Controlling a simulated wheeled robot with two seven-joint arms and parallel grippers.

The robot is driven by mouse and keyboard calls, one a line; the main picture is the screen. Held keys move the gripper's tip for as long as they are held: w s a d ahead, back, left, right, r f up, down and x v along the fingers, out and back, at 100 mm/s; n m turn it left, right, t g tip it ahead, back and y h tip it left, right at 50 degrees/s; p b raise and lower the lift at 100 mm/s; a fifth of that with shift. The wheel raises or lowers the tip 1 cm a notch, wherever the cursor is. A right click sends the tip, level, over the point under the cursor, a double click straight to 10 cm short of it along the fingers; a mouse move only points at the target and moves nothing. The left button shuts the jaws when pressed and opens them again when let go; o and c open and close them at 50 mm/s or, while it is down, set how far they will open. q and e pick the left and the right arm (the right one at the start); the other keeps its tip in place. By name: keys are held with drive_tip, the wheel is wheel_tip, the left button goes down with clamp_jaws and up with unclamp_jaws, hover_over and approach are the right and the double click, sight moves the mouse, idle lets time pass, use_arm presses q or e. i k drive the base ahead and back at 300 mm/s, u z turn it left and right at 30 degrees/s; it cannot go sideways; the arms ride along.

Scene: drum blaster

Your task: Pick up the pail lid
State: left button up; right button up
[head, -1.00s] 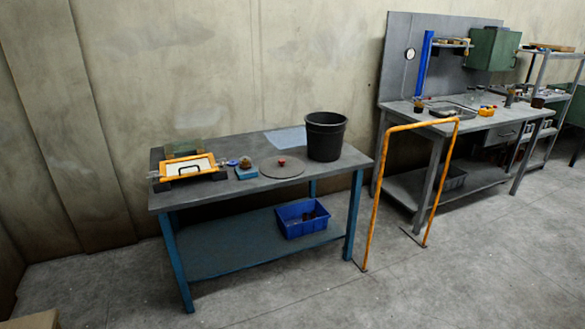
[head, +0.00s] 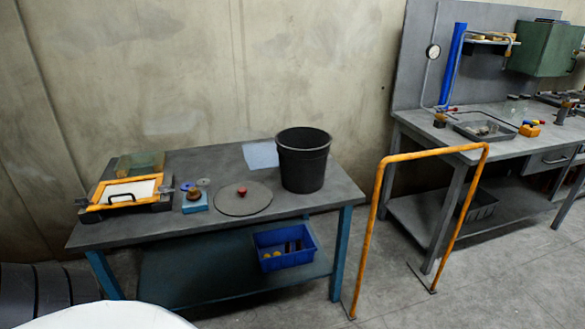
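The pail lid (head: 231,203) is a flat, round, dark grey disc with a small red knob (head: 242,191) at its middle. It lies flat on the top of the blue-legged table (head: 170,234). The black pail (head: 303,163) stands upright and open on the same table, just right of the lid. Neither of my grippers is in the head view.
An orange-framed fixture (head: 125,192) and a small blue block (head: 194,202) sit left of the lid. A blue bin (head: 284,247) is on the lower shelf. An orange rail (head: 376,210) stands right of the table, before a grey workbench (head: 480,143).

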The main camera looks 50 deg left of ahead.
sight(240, 199)
drive_tip(key=u, duration=0.55)
drive_tip(key=i, duration=1.25)
drive_tip(key=u, duration=0.95)
